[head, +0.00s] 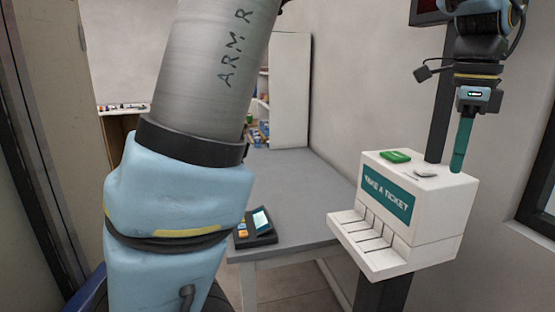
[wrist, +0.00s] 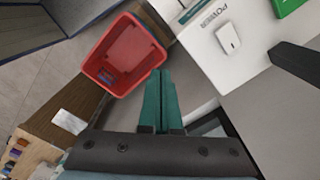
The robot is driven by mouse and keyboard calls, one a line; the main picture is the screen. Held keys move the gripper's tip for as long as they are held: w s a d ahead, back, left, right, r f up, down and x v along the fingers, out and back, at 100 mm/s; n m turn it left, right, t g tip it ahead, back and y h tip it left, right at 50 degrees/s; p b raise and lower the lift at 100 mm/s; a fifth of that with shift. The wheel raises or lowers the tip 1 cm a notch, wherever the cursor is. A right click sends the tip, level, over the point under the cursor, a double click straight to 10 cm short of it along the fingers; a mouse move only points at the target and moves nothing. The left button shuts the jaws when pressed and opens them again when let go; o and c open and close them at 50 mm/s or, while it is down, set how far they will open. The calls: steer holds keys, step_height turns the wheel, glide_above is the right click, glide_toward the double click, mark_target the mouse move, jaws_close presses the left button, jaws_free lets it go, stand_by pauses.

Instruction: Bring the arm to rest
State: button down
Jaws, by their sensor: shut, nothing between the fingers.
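My gripper (head: 457,168) is at the upper right of the head view, pointing down, with its teal fingers together and nothing between them. Its tips overlap the back right edge of the white ticket machine (head: 435,225) in that view. In the wrist view my gripper (wrist: 160,73) shows shut, with its tips off to the side of the machine's white top (wrist: 208,55), so they look apart from it. My arm (head: 170,200) fills the left middle of the head view and hides part of the counter.
The machine carries a green button (head: 395,156) and a small pale switch (head: 426,174). A dark post (head: 440,110) rises behind it. A grey table (head: 295,190) holds a card terminal (head: 256,230). A red bin (wrist: 103,50) shows beyond my fingertips.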

steer(key=w+a+f+n, duration=0.4)
steer(key=w+a+n, duration=0.1)
steer(key=a, duration=0.3)
steer(key=w+a+f+n, duration=0.4)
steer(key=a+f+n, duration=0.1)
steer(key=a, duration=0.4)
steer(key=s+a+f+n, duration=0.1)
steer(key=a+f+n, duration=0.2)
steer(key=a, duration=0.4)
steer(key=s+a+f+n+t, duration=0.1)
steer(key=a+f+n, duration=0.2)
steer(key=a+n, duration=0.3)
steer(key=s+a+f+n, duration=0.1)
steer(key=a+f+n, duration=0.2)
steer(key=a, duration=0.5)
steer(key=shift+s+f+n, duration=0.15)
steer(key=shift+s+n, duration=0.1)
steer(key=shift+n, duration=0.45)
